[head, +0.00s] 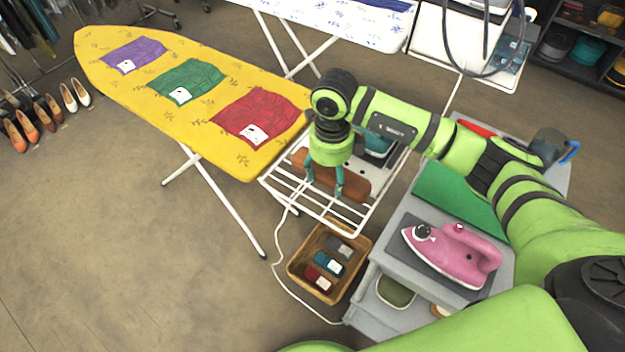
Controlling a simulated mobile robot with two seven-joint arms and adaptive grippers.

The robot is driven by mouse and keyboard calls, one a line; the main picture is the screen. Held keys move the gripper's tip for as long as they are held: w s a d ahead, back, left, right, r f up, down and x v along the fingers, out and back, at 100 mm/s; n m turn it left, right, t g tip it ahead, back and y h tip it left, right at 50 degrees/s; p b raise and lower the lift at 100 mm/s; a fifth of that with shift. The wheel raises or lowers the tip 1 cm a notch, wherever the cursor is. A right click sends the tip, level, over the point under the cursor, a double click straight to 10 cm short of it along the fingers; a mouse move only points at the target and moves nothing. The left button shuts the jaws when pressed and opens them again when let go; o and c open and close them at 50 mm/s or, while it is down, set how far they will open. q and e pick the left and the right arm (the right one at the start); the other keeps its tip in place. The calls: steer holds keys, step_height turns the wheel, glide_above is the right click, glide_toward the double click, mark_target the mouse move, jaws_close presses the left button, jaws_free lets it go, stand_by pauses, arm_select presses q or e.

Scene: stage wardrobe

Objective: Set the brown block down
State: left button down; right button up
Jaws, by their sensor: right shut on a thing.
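The long brown block (352,185) is held in my right gripper (325,183), whose teal fingers are shut on it from both sides. The gripper points down over the white wire rack (318,211) at the end of the yellow ironing board. The block lies level above the rack's bars; I cannot tell whether it touches them. My wrist hides part of the block. My left gripper is out of view.
Purple, green and red cloths (250,117) lie on the yellow ironing board (110,75). A pink iron (455,250) sits on the grey cart (388,243). A wicker basket (297,265) stands below the rack.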

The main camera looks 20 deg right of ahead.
mark_target(314, 195)
steer(key=w+a+f, duration=0.1)
steer(key=a, duration=0.1)
steer(key=shift+w+a+f, duration=0.4)
step_height(314, 195, down, 3)
steer(key=shift+f+p, duration=0.1)
steer(key=shift+p, duration=0.7)
steer(key=shift+f, duration=0.45)
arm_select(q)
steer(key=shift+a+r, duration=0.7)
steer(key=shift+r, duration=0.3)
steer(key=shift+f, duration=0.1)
arm_select(e)
steer(key=shift+f, duration=0.1)
steer(key=o, duration=1)
steer(key=shift+f, duration=0.15)
steer(key=o, duration=0.4)
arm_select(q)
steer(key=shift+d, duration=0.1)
